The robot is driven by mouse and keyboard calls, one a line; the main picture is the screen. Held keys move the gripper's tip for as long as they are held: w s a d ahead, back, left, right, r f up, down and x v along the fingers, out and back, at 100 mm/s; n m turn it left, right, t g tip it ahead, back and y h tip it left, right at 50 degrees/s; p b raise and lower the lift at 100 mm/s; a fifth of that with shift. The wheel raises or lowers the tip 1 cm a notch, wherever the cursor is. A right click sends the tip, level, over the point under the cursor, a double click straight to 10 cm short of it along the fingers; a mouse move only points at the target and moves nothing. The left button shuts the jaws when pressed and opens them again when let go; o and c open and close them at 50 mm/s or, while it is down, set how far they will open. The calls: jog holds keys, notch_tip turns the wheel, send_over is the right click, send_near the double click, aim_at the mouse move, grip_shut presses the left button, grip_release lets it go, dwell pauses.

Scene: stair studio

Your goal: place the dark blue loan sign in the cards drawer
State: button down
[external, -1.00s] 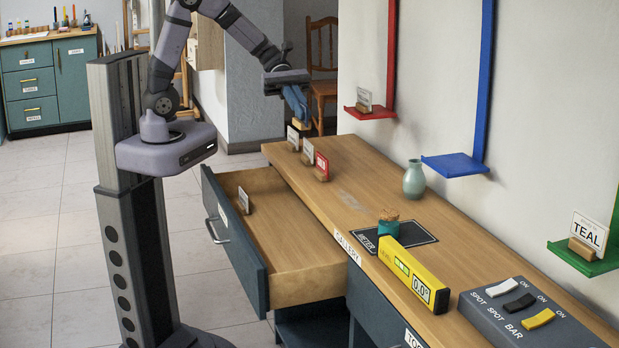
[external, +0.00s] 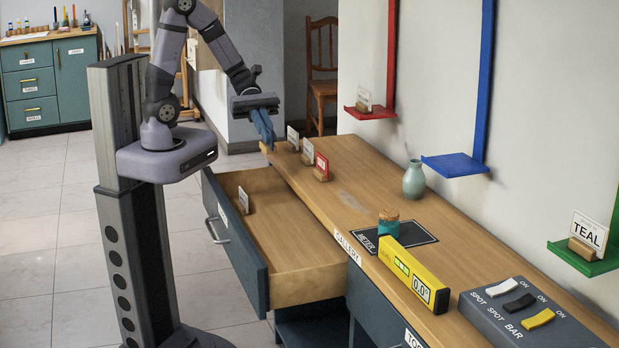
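My gripper (external: 264,128) is above the far left corner of the counter, pointing down, beyond the drawer's far end. Its blue fingers appear closed on a small sign with a wooden base, which shows just below the fingertips; the sign's face is too small and hidden to read. No other dark blue sign is in view. The open drawer (external: 262,272) sticks out of the counter's left side, below and nearer the camera than my gripper. A white card sign (external: 243,200) stands inside it near the far front corner; the rest of its floor is bare.
On the counter (external: 345,190), two white signs (external: 292,137) and a red sign (external: 321,164) stand close to my gripper. Shelves line the wall.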

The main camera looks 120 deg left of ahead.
send_over(271, 236)
notch_tip(271, 236, down, 25)
jog(key=shift+s+r+b, duration=0.1)
jog(key=shift+r+b, duration=0.05)
jog(key=shift+b, duration=0.25)
dwell(0.9)
jog(key=c, duration=2.4)
grip_release()
jog(key=shift+f, duration=0.2)
jog(key=o, duration=0.4)
jog(key=shift+r, duration=0.1)
jog(key=shift+r, duration=0.2)
jog(key=p+v, duration=0.4)
jog(key=v, duration=0.6)
jog(key=shift+s+a+r+p, duration=0.1)
jog(key=shift+s+a+p, duration=0.15)
jog(key=shift+p, duration=0.1)
jog(key=shift+s+a+r, duration=0.15)
jog(key=shift+s+a, duration=0.25)
jog(key=shift+s, duration=0.05)
